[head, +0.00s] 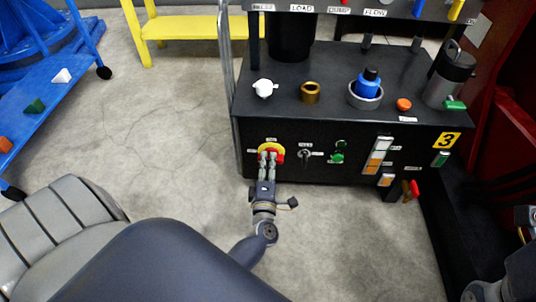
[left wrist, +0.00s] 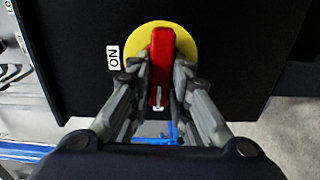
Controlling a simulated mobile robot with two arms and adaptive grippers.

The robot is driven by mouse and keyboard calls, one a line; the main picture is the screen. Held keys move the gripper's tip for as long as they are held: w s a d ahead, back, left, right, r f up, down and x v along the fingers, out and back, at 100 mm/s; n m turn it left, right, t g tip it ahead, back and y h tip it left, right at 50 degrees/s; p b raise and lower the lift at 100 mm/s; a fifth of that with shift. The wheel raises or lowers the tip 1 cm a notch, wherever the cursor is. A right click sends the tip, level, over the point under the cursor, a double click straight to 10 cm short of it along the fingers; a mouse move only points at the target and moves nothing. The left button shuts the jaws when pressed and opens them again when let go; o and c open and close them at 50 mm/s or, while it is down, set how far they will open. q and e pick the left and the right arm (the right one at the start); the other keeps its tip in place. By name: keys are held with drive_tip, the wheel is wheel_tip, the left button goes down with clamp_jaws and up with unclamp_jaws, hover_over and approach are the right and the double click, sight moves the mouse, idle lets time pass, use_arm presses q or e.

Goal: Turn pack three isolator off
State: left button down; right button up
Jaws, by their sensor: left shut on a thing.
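The pack's isolator is a red handle (head: 280,156) on a round yellow plate (head: 264,147), at the left of the black cart's front panel. The red handle also shows in the left wrist view (left wrist: 162,58), upright in that picture, with its white-marked end low. An ON label (left wrist: 113,57) is left of the yellow plate there. My left gripper (head: 268,158) is shut on the red handle, one finger along each side. The fingers hide part of the plate. A yellow sign with a 3 (head: 447,140) is on the panel's right.
A small selector (head: 305,154), a green button (head: 337,158) and lit indicators (head: 377,155) are right of the isolator. The cart top (head: 330,107) holds several fittings. A blue cart (head: 45,90) stands left; grey floor between is clear.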

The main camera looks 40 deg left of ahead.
use_arm(q)
drive_tip(key=shift+n, duration=0.3)
drive_tip(key=c, duration=1.5)
unclamp_jaws()
drive_tip(key=shift+s, duration=0.1)
drive_tip(key=v, duration=1.2)
drive_tip(key=shift+f, duration=0.1)
